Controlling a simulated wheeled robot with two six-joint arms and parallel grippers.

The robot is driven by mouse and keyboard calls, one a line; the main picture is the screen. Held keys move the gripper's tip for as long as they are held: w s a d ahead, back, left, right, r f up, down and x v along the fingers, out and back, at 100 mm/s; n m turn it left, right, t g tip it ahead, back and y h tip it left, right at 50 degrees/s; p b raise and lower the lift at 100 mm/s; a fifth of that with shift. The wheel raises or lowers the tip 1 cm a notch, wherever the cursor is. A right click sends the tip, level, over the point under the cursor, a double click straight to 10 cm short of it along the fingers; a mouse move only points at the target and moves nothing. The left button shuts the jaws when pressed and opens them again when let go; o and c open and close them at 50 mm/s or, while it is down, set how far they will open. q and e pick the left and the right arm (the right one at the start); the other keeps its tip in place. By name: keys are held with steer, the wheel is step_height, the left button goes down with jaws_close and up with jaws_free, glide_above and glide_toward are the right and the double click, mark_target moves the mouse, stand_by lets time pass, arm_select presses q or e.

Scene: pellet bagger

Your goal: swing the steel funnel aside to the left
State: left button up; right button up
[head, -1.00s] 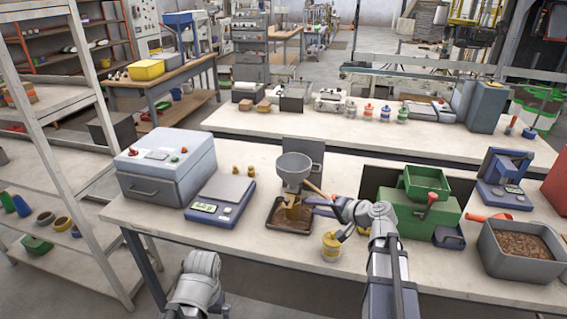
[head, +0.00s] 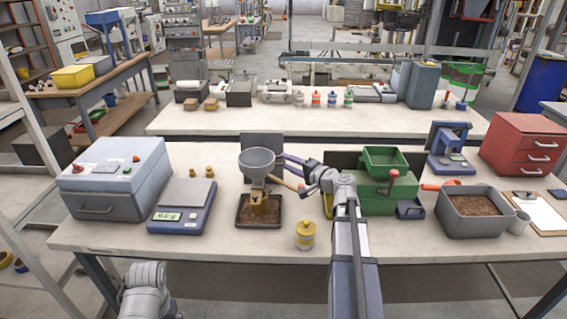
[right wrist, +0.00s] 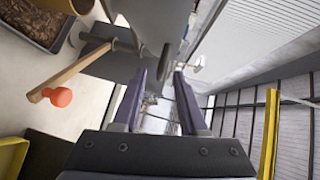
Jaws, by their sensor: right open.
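The steel funnel (head: 257,163) is a grey cone near the middle of the bench in the head view. A yellow bag or spout (head: 258,201) is under it, in a dark tray (head: 241,220) of brown pellets. A wooden handle (head: 284,182) with an orange-red knob (head: 301,187) sticks out to the right of the funnel; handle (right wrist: 75,72) and knob (right wrist: 60,97) also show in the right wrist view, left of the fingers. My right gripper (head: 284,163) is open just right of the funnel, its purple fingers pointing left. Contact cannot be told. My left gripper is out of view.
A green machine (head: 383,192) is close on the right. A blue scale (head: 182,206) stands left of the tray. A dark panel (head: 262,145) rises behind the funnel.

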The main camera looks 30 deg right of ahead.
steer(key=shift+x, duration=1.25)
steer(key=shift+c, duration=0.2)
steer(key=c, duration=0.6)
jaws_close()
steer(key=shift+s+a, duration=0.1)
steer(key=shift+a, duration=0.05)
